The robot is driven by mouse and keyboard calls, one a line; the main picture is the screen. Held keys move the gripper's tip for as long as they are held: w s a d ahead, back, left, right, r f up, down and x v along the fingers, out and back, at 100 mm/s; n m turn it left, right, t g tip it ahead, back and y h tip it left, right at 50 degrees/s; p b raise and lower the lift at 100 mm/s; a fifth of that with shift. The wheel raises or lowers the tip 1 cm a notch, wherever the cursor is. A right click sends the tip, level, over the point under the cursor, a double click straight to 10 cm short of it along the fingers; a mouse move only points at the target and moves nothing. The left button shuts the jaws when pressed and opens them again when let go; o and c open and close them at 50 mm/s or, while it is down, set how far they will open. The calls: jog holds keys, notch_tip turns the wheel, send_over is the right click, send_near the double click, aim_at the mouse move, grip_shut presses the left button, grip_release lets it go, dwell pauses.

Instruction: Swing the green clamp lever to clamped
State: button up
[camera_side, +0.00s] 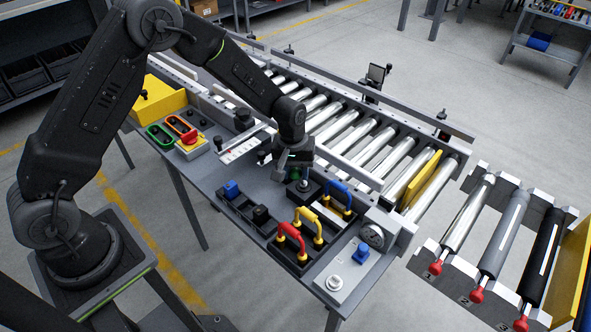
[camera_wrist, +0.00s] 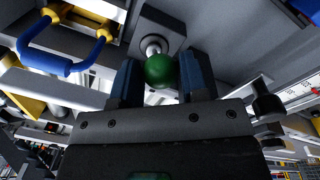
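In the wrist view, a round green knob (camera_wrist: 161,70) sits on a short silver stem that rises from a grey block (camera_wrist: 170,22). My gripper (camera_wrist: 161,76) has one dark finger on each side of the knob. In the side view, my gripper (camera_side: 292,168) points down over the panel, just behind a dark block with a silver post (camera_side: 303,185). The green knob is not clearly seen there; the gripper hides that spot.
Blue (camera_side: 338,197), yellow (camera_side: 308,224) and red (camera_side: 291,240) handles stand close in front of the gripper. Blue (camera_side: 232,188) and black (camera_side: 261,213) knobs sit to the left. The roller conveyor (camera_side: 340,127) lies behind. A dial gauge (camera_side: 373,236) stands at the right.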

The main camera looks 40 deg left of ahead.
jog(key=c, duration=0.5)
jog(key=shift+w, duration=0.1)
jog(key=shift+w+r+g, duration=0.15)
jog(key=shift+w+g, duration=0.5)
jog(key=shift+g, duration=0.25)
jog(key=shift+w+r+g, duration=0.15)
jog(key=shift+w+g, duration=0.45)
jog(key=shift+g, duration=0.3)
jog(key=shift+w+f+g, duration=0.1)
jog(key=shift+w+g, duration=1.05)
jog(key=shift+g, duration=0.45)
jog(key=shift+w, duration=0.1)
jog(key=o, duration=0.9)
